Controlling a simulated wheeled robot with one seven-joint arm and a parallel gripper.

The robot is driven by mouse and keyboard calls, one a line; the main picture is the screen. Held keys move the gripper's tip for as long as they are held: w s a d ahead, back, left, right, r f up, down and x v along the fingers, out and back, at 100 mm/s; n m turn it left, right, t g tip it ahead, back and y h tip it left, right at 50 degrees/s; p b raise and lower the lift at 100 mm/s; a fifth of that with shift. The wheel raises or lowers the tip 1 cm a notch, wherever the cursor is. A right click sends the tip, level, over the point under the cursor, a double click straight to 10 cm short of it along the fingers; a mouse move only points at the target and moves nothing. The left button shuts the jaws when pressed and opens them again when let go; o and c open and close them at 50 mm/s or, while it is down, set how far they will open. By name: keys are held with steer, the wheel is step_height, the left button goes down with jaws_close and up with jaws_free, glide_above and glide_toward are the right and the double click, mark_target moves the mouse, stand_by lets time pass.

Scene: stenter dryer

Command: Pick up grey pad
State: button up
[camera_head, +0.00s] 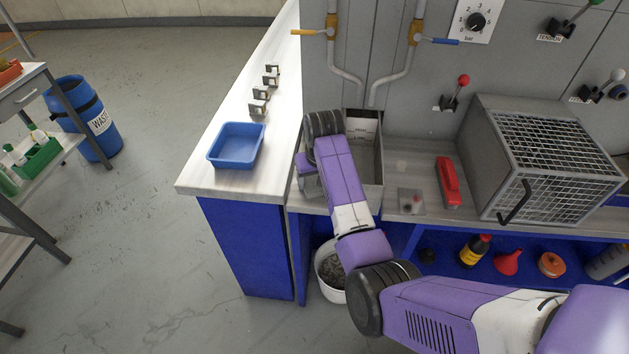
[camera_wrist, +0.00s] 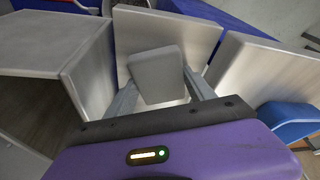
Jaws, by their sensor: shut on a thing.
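The grey pad (camera_wrist: 158,72) is a light grey rounded block in the upper middle of the wrist view. My gripper (camera_wrist: 160,82) is shut on it, with one finger at each side. Pale metal faces lie behind and beside the pad in this view. In the head view my arm reaches over the open metal bin on the bench, and my wrist hides the gripper's fingers and the pad. I cannot tell whether the pad touches anything below it.
The open metal bin (camera_head: 376,175) stands on the bench around my forearm. A blue tray (camera_head: 237,146) is left of it, also at the right in the wrist view (camera_wrist: 288,120). A red-handled tool (camera_head: 448,182) and a mesh-fronted box (camera_head: 550,165) stand to the right.

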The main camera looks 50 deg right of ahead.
mark_target(314, 181)
step_height(314, 181, up, 20)
steer(key=p, duration=0.2)
steer(key=shift+r, duration=0.15)
